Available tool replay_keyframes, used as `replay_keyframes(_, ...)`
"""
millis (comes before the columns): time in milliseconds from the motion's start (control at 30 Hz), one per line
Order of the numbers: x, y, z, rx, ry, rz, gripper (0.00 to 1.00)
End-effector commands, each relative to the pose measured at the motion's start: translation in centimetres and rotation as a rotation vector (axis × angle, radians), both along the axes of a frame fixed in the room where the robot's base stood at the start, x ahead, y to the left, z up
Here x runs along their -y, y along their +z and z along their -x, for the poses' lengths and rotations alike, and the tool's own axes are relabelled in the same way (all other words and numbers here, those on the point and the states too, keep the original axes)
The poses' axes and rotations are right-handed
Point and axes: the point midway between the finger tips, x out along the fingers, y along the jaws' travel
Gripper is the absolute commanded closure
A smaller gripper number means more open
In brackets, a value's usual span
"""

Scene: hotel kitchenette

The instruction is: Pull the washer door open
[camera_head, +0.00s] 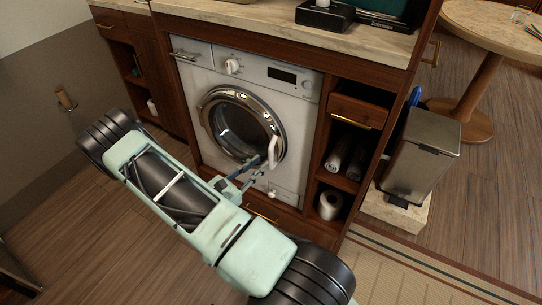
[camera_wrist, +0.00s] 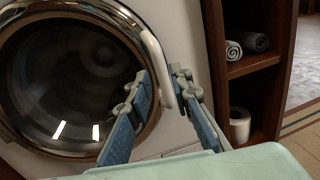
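The white washer (camera_head: 246,110) has a round dark glass door (camera_head: 238,125) with a chrome ring, and it looks shut. The door's white curved handle (camera_head: 274,150) is on its right side. In the wrist view the door (camera_wrist: 70,85) fills the left and the handle (camera_wrist: 157,67) hangs down from the upper middle. My gripper (camera_head: 262,168) is at the handle's lower part. In the wrist view my gripper (camera_wrist: 160,78) has its blue-grey fingers apart, one on each side of the handle's lower end. I cannot tell whether either finger touches it.
A wooden shelf unit right of the washer holds rolled towels (camera_head: 343,155) and a paper roll (camera_head: 330,205). A steel bin (camera_head: 420,155) stands farther right. The counter (camera_head: 290,25) is above. A drawer front is below the washer. Wooden floor lies open at the left.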

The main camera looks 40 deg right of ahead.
Motion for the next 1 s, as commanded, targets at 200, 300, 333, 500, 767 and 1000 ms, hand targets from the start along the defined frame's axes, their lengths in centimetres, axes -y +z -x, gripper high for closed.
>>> replay_keyframes(200,4.1,-0.1,-0.7,0.001,-0.005,0.0,0.8)
replay_keyframes(300,5.3,-0.1,-1.0,0.002,-0.004,0.0,0.8)
replay_keyframes(333,5.6,-0.1,-1.1,0.001,-0.003,0.0,0.8)
replay_keyframes(500,6.4,0.0,-1.3,0.001,-0.001,0.0,0.8)
replay_keyframes(767,6.5,0.0,-1.3,0.001,-0.001,0.0,0.81)
replay_keyframes(1000,6.5,0.0,-1.3,0.001,-0.001,0.0,1.0)
